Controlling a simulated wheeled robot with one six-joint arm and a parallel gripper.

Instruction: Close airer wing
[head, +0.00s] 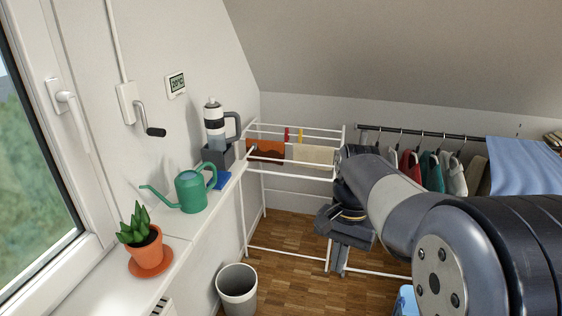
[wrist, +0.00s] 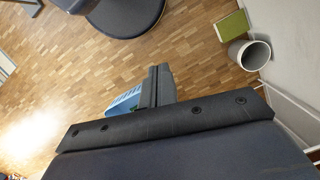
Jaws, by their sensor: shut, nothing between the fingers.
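The white airer (head: 243,215) stands on the floor at the far end of the ledge in the head view. A rust-brown cloth (head: 266,151) and a cream cloth (head: 313,155) hang on its upper rails. My arm hides its right part, so I cannot tell which rails form the wing or how it is angled. My gripper (head: 338,268) points down at the airer's right front side in the head view; I cannot tell whether it touches a rail. In the wrist view its fingers (wrist: 156,83) are together over the floor, with nothing between them.
A grey bin (head: 237,288) stands on the wooden floor near the left wall. A blue basket (wrist: 123,103) lies below my gripper. The ledge holds a green watering can (head: 191,188) and a potted plant (head: 146,246). A clothes rail (head: 428,134) runs behind at right.

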